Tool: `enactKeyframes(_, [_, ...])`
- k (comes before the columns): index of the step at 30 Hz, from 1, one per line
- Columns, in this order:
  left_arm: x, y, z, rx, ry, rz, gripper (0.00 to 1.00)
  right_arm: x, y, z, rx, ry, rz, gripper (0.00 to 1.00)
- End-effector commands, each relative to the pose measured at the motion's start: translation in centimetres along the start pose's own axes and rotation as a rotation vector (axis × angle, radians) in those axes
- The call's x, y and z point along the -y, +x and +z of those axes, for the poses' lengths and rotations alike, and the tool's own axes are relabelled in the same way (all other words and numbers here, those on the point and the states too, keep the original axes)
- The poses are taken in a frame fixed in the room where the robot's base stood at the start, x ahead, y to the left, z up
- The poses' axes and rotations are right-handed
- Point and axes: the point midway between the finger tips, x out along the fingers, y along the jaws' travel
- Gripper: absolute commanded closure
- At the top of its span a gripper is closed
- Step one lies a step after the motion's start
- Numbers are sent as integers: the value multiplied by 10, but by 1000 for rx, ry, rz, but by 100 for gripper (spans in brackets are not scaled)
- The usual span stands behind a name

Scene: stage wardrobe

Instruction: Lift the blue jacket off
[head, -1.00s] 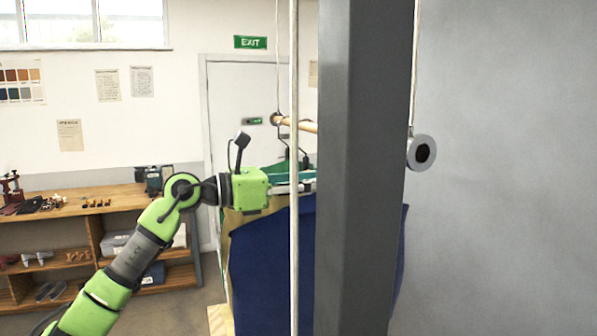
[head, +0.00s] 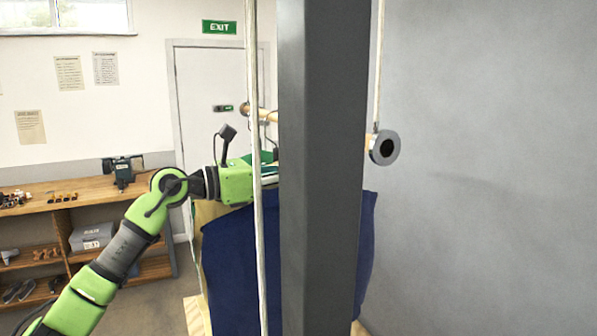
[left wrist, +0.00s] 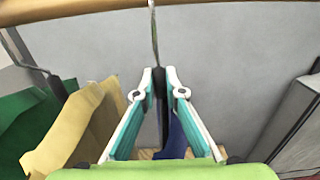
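The blue jacket (head: 230,265) hangs below the wooden rail, partly behind a grey post in the head view. A small part of it shows below the fingers in the left wrist view (left wrist: 176,138). My left gripper (left wrist: 160,75) is closed around the dark neck of a hanger (left wrist: 160,95) above the jacket. The metal hook rises from it to the rail (left wrist: 80,12); I cannot tell whether it still bears on the rail. In the head view the post hides the fingertips, and only the green gripper body shows. My right gripper is not in view.
A tan garment (left wrist: 75,125) and a green garment (left wrist: 28,120) hang left of the gripper. The grey post (head: 320,200) and a rope (head: 257,230) stand in front of the jacket. A wooden workbench (head: 90,190) is at left.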

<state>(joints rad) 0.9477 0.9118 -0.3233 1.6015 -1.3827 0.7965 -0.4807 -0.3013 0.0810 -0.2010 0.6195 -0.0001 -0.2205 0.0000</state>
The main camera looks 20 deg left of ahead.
Motion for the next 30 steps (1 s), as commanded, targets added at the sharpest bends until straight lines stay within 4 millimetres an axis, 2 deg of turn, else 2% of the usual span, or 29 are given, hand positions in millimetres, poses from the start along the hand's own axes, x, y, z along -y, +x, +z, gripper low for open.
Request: enactKeyframes(30, [0,-1,34,2,0,1,100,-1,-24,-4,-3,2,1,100])
